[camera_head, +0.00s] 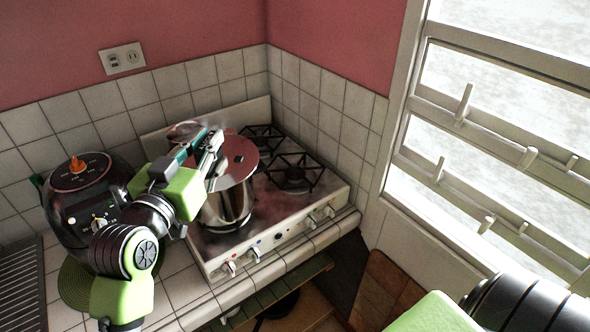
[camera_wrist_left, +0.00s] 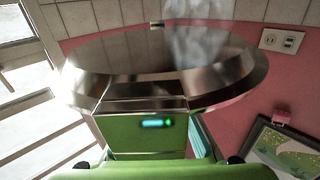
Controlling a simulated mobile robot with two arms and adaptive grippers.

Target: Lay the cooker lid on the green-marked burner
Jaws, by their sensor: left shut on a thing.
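My left gripper (camera_head: 214,160) is shut on the cooker lid (camera_head: 238,158), a round shiny disc reflecting the pink wall. The lid is over a steel pot (camera_head: 228,208) on the stove's front left; I cannot tell whether they touch. In the left wrist view the lid (camera_wrist_left: 160,52) fills the upper middle, with a bright metal rim just beyond the gripper. The stove (camera_head: 275,231) has black grates at the back (camera_head: 258,137) and right (camera_head: 297,178). I cannot make out a green mark; the left burners are largely hidden. My right gripper is out of view.
A dark electric cooker (camera_head: 70,212) with an orange knob stands left of the stove. Another round shiny item (camera_head: 183,130) is partly hidden behind my left gripper. Tiled walls close off the back; a window (camera_head: 500,130) is at the right. The right-hand grates look clear.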

